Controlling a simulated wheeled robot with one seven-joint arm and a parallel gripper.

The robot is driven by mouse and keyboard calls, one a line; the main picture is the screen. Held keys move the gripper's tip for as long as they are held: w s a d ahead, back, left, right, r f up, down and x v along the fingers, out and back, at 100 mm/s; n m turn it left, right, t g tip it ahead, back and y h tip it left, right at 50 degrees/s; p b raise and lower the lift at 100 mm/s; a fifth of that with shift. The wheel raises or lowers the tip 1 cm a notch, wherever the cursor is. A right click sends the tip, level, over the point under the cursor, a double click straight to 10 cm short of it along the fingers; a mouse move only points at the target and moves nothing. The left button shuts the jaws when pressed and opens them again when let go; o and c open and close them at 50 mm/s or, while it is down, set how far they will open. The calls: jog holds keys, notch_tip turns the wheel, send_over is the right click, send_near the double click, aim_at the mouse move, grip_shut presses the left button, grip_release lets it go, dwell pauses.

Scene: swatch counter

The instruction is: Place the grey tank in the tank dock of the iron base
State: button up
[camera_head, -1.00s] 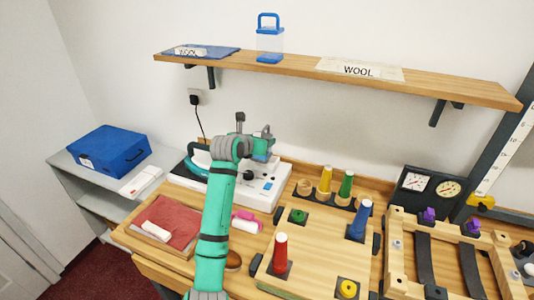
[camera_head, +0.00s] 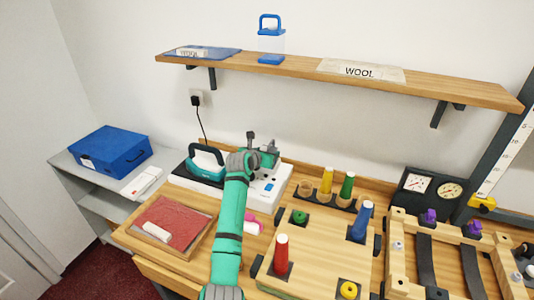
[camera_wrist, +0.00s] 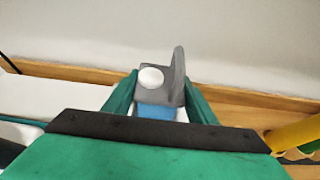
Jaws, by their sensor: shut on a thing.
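My gripper (camera_head: 262,159) is shut on the grey tank (camera_wrist: 178,80), over the back right part of the white iron base (camera_head: 267,197). In the wrist view the tank sits between the two green fingers, with a round white cap and an upright grey wall. A blue patch shows below the cap; I cannot tell whether it belongs to the tank. The teal iron (camera_head: 206,163) rests on the left of the base. The tank dock is hidden behind the gripper and tank, and I cannot tell whether the tank touches the base.
A wooden board (camera_head: 313,244) with coloured pegs and spools stands to the right. A red pad (camera_head: 180,222) with a white roll lies at front left. A shelf (camera_head: 300,69) runs along the wall above. A pink item (camera_head: 252,223) is partly behind my arm.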

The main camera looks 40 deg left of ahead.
jog(key=o, duration=1.2)
jog(key=shift+o, duration=0.2)
jog(key=shift+s+r, duration=0.1)
jog(key=shift+r, duration=0.05)
jog(key=v, duration=1.1)
jog(key=shift+s+d, duration=0.15)
jog(key=shift+s, duration=0.25)
jog(key=shift+w+r, duration=0.1)
jog(key=shift+w, duration=0.05)
